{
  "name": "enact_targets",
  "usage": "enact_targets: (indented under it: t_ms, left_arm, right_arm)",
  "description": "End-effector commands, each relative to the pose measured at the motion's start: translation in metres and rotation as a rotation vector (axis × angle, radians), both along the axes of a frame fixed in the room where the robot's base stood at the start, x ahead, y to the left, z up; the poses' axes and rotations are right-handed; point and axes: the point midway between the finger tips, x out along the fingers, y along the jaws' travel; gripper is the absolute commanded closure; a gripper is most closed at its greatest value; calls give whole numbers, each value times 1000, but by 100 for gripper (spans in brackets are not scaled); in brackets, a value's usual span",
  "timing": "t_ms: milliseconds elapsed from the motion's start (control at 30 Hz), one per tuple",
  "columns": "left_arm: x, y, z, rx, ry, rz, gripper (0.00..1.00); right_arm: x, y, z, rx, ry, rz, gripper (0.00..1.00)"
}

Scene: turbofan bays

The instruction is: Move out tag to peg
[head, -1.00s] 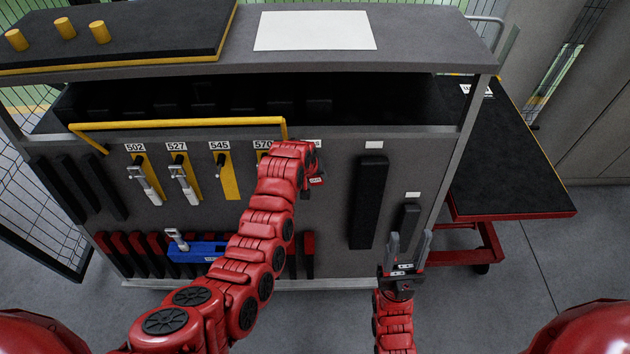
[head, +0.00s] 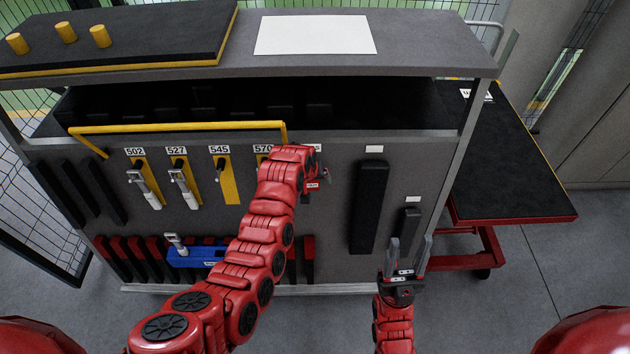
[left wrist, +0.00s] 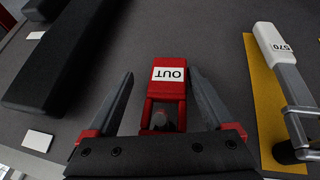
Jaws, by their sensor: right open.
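The red out tag (left wrist: 168,84), with a white OUT label, shows in the left wrist view against the grey panel, with a round peg end in its frame. It also shows small in the head view (head: 313,185). My left gripper (left wrist: 161,75) is open, with one finger on each side of the tag and a gap visible at both. In the head view my left gripper (head: 320,178) is mostly hidden by its wrist. The 545 peg (head: 220,166) on its yellow plate is bare. My right gripper (head: 410,242) is open and empty, low in front of the panel.
Handled tools hang at 502 (head: 146,185) and 527 (head: 184,185). A 570 tool (left wrist: 278,50) is right of the tag in the wrist view. A yellow rail (head: 180,126) crosses above the labels. A blue tool (head: 195,256) lies low. A black-topped cart (head: 510,160) stands at right.

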Motion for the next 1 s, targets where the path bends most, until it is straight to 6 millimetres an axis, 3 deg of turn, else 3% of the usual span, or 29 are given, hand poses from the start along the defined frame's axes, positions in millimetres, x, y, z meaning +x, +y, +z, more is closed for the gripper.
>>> enact_targets:
  t_ms: [467,833,1000]
  left_arm:
    - [-3,1,7,0,-1,-1,13]
    - [-23,12,54,-2,-6,1,13]
    - [-36,18,89,-3,-9,1,13]
  right_arm:
    - [0,0,-5,0,0,0,50]
    - [0,0,-26,0,0,0,50]
    - [0,0,-35,0,0,0,50]
